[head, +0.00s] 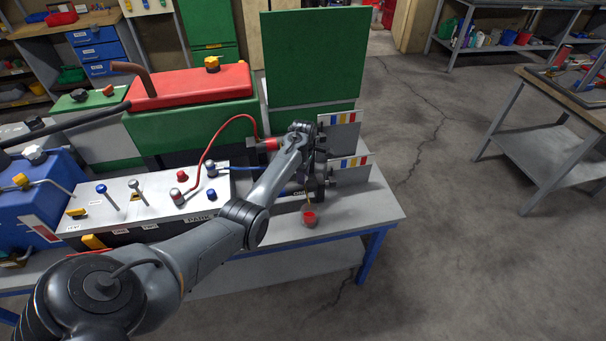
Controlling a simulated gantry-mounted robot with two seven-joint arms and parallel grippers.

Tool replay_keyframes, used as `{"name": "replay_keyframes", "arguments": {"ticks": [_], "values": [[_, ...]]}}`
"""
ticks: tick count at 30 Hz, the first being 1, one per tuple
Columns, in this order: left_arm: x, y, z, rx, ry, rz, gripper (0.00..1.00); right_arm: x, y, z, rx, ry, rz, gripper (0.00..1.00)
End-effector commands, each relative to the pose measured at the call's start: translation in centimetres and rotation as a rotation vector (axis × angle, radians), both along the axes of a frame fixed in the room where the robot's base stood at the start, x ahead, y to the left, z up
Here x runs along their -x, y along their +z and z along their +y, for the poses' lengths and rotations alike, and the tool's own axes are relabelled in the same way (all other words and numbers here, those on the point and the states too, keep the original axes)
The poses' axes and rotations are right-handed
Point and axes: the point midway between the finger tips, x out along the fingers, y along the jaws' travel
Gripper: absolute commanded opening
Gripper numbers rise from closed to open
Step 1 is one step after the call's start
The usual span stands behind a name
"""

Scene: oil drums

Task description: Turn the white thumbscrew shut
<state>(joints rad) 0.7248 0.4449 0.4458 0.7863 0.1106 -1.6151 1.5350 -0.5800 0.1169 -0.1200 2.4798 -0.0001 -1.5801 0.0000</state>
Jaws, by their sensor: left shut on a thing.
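My left arm reaches in from the lower left, and its gripper (321,178) is at the right end of the bench, in front of the grey and green equipment. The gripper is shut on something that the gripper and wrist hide. I cannot make out a white thumbscrew there. A thin yellowish-brown streak hangs just below the gripper, above a small red cup (309,219) on the bench. A pale knob (35,154) sits on the blue tank at the far left, well away from the gripper. My right gripper is not in view.
The bench (375,207) carries a white control panel (150,203) with knobs and levers, and a curved red cable (207,150). A red-topped green tank (190,87) and a tall green panel (312,55) stand behind. The floor to the right is clear up to another table (545,158).

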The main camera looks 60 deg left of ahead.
Motion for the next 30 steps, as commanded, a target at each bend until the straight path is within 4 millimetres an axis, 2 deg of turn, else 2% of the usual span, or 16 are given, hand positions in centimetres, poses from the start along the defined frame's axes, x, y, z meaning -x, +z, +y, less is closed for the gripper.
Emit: {"name": "replay_keyframes", "arguments": {"ticks": [11,21,30], "values": [[0.0,0.4,0.0,0.0,-0.126,0.002,0.05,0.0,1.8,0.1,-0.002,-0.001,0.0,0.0],[0.0,0.4,0.0,0.002,-0.422,0.002,0.05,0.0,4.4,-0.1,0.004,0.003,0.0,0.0],[0.0,0.3,0.0,0.0,-0.707,0.001,0.05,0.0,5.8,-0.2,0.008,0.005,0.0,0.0]]}}
